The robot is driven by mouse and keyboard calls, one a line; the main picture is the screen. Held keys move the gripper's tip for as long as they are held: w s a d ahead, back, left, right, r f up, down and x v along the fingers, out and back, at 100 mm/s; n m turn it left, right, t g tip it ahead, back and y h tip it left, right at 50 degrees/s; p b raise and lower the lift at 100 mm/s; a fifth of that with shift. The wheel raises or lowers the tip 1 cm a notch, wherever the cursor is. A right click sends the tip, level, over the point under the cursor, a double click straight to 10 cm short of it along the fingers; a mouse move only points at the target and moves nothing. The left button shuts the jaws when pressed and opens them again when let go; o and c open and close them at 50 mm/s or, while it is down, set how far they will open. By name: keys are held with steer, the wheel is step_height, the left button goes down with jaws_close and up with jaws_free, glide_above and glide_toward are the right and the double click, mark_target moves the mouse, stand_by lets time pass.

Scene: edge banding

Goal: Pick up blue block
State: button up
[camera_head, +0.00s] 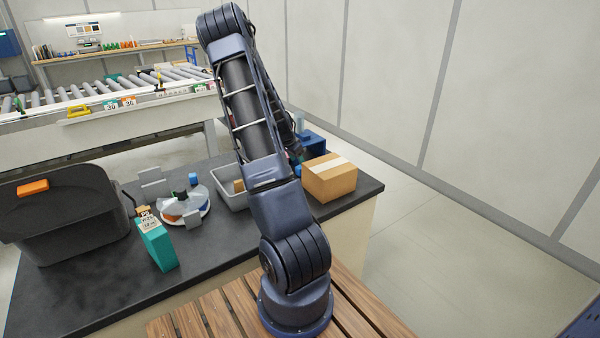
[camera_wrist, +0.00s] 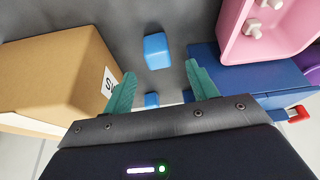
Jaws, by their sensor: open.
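In the wrist view a blue block (camera_wrist: 157,50) lies on the dark counter, just past my fingertips and between their lines. A second, smaller-looking blue piece (camera_wrist: 152,100) shows between the fingers, partly hidden by my gripper body; I cannot tell which piece is the task's block. My gripper (camera_wrist: 160,70), with teal fingers, is open, with no block clamped between them. In the head view my arm hides the gripper and these pieces. Another small blue object (camera_head: 193,179) stands near the white plate there.
A cardboard box (camera_wrist: 55,70) is close left of the fingers, and a blue box (camera_wrist: 245,82) close right. A pink bin (camera_wrist: 270,30) is at upper right. The head view shows a grey tray (camera_head: 234,200), teal carton (camera_head: 157,245) and black bin (camera_head: 70,218) on the counter.

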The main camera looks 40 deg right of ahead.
mark_target(300, 167)
steer(key=shift+x, duration=2.85)
steer(key=shift+s+a+f, duration=0.1)
steer(key=shift+a, duration=0.05)
steer(key=c, duration=1.1)
